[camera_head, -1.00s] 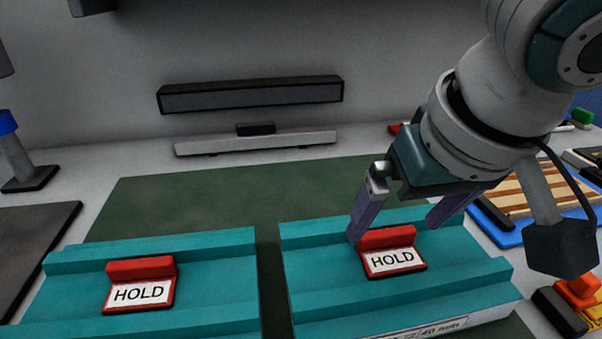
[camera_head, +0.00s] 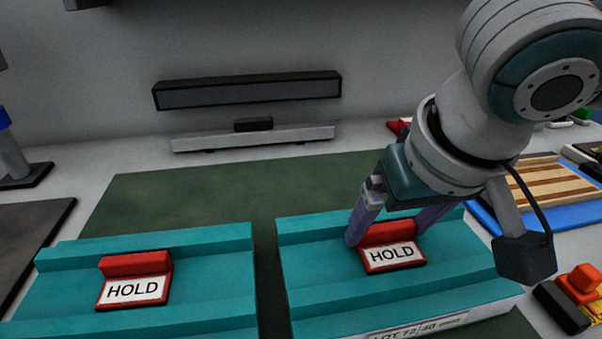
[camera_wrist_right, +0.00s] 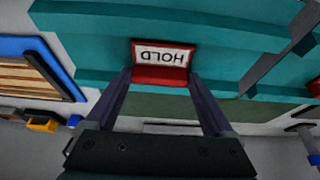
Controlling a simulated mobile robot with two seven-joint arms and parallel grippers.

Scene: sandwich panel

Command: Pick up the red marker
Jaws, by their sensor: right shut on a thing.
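Two red markers with white HOLD labels sit on teal panels. The right red marker (camera_head: 391,246) is on the right teal panel (camera_head: 330,284), and it also shows upside down in the right wrist view (camera_wrist_right: 160,74). My right gripper (camera_head: 388,236) is shut on the raised red back part of this marker, one finger on each side; its fingers also reach the marker in the right wrist view (camera_wrist_right: 160,82). The marker appears to be at the panel surface; I cannot tell any gap. The left red marker (camera_head: 135,279) lies on the left teal panel (camera_head: 205,283). My left gripper is not in view.
A dark green mat (camera_head: 220,190) lies under the panels, with a narrow gap between them. A grey bar (camera_head: 255,139) stands at the back. A blue tray with a striped wooden board (camera_head: 545,182) and an orange-topped item (camera_head: 582,281) are on the right.

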